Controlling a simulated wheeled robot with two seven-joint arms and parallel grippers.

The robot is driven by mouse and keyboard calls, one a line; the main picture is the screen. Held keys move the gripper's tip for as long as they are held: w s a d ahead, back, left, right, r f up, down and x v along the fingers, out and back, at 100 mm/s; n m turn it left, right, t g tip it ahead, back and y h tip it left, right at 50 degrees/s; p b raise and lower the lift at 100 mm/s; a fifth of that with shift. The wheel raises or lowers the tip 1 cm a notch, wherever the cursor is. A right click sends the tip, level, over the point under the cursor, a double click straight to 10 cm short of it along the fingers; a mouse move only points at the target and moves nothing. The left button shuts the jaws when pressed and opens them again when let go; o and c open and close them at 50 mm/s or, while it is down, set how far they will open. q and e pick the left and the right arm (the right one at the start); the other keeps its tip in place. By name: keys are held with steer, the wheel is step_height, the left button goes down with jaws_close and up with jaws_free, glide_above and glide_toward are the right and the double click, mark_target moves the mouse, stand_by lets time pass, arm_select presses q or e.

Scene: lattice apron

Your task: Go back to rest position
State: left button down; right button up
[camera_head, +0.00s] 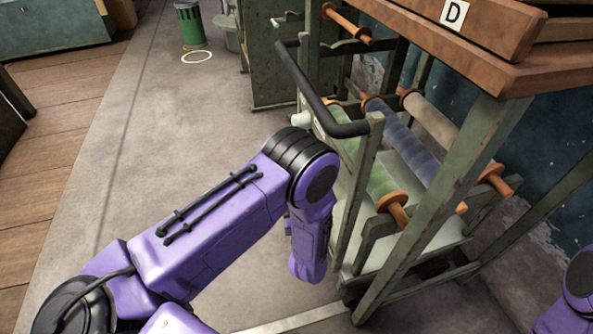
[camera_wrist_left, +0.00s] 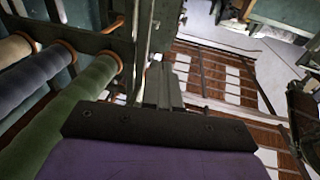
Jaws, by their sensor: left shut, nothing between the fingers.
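My left arm comes in from the left in the head view and bends down beside a green metal rack (camera_head: 436,215). Its gripper is hidden there behind the arm. In the left wrist view my left gripper (camera_wrist_left: 165,88) is shut and empty, with the rack's rolls to its left. My right gripper is out of view; only a piece of my purple right arm shows at the lower right edge of the head view.
The rack holds a green roll (camera_head: 377,178), a blue roll (camera_head: 402,138) and a beige roll (camera_head: 432,121). Its black handle (camera_head: 306,86) sticks out close to my left arm. A green bin (camera_head: 190,24) stands far back. Bare floor (camera_head: 150,130) lies left of my arm.

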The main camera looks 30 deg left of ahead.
arm_select(q)
steer(key=s+f+m+g+h, duration=0.2)
steer(key=s+f+g+h, duration=0.35)
steer(key=s+f, duration=0.55)
steer(key=s+a+f+n+g+h, duration=0.1)
steer(key=s+a+f+g, duration=0.2)
steer(key=s, duration=0.7)
steer(key=s+a+n+g+h, duration=0.1)
steer(key=s+a+g, duration=0.25)
steer(key=s, duration=0.65)
step_height(320, 180, up, 32)
steer(key=w+p, duration=0.1)
steer(key=p, duration=3.1)
steer(key=shift+d+f, duration=0.2)
